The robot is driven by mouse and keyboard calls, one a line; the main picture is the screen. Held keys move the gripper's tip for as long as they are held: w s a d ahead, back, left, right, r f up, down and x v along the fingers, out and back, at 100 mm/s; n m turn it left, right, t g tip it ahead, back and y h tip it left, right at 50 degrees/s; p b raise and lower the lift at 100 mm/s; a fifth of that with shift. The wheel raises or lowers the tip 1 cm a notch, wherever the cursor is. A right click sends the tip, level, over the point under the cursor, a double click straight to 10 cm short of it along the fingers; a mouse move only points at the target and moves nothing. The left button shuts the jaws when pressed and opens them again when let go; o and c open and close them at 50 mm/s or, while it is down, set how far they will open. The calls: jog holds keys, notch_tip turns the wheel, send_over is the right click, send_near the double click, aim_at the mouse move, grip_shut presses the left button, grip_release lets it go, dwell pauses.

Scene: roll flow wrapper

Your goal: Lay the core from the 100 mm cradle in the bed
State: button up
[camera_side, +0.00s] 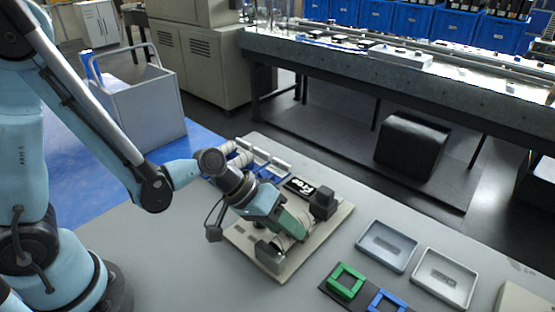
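My gripper (291,226) is over a beige base plate (338,216) with black blocks at its corners. Its green part points down toward the middle of the plate. A pale shape shows beside the green part, but I cannot tell whether it is a core or part of the fixture. The bed is not clearly visible; the gripper covers the middle of the plate. Behind my wrist stands a blue rack of cradles (272,173) with pale cylindrical cores (241,158) at its left. Cradle sizes cannot be read, and my wrist hides part of the rack.
A black block (322,203) and another black block (269,251) rise from the plate. To the right are a blue-grey tray (387,246), a white tray (444,278), a green square frame (345,282) and a blue frame (387,303). The grey table front is clear.

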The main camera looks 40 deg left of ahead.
jog(key=shift+o, duration=1.2)
jog(key=shift+f, duration=0.2)
jog(key=shift+o, duration=0.5)
jog(key=shift+s+a+r, duration=0.15)
jog(key=shift+a+r, duration=0.1)
jog(key=shift+r, duration=0.05)
jog(key=s+a+r+t+y, duration=0.1)
jog(key=s+a+r+y, duration=0.1)
jog(key=a+r, duration=0.3)
jog(key=s+a+r+m+t+y, duration=0.1)
jog(key=s+a+r+y, duration=0.2)
jog(key=a+r, duration=0.3)
jog(key=a+y, duration=0.1)
jog(key=a, duration=0.3)
jog(key=shift+y, duration=0.4)
